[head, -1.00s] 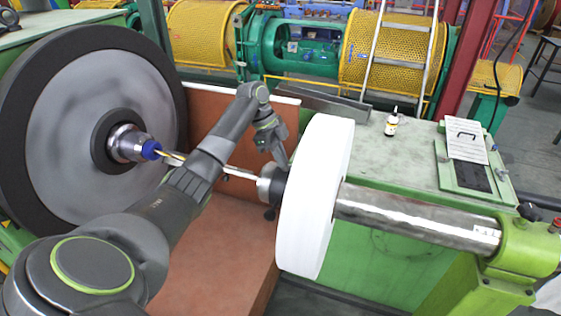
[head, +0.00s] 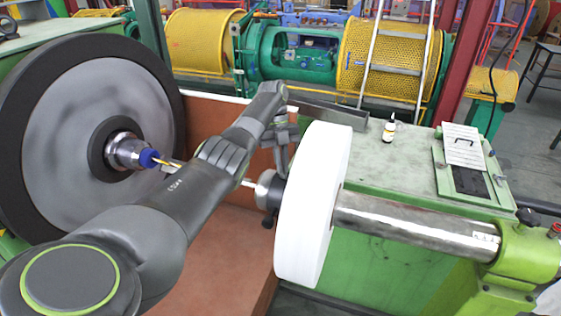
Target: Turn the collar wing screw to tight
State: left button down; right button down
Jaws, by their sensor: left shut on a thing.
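The collar (head: 264,190) is a grey and dark ring on the thin shaft, against the left face of the white disc. A small dark knob (head: 268,222) sticks out below it. My left gripper (head: 282,172) comes down from above, with its fingertips at the top of the collar beside the disc. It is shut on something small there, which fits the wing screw. The screw itself is hidden by the fingers, so its angle cannot be told. My right gripper is not in view.
The white disc (head: 312,205) stands just right of my left gripper, on a thick steel shaft (head: 415,222). A large black-rimmed wheel (head: 70,130) fills the left.

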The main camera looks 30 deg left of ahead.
pick_arm(q)
jog(key=m, duration=0.1)
jog(key=m+y+b, duration=0.1)
jog(key=m, duration=0.1)
jog(key=m+g, duration=0.1)
jog(key=shift+w+d+f+m+b, duration=0.1)
jog(key=shift+d+f+m+b, duration=0.1)
jog(key=shift+d+m+b, duration=0.1)
dwell(0.5)
jog(key=c, duration=1.6)
grip_release()
jog(key=shift+o, duration=0.2)
jog(key=shift+r, duration=0.1)
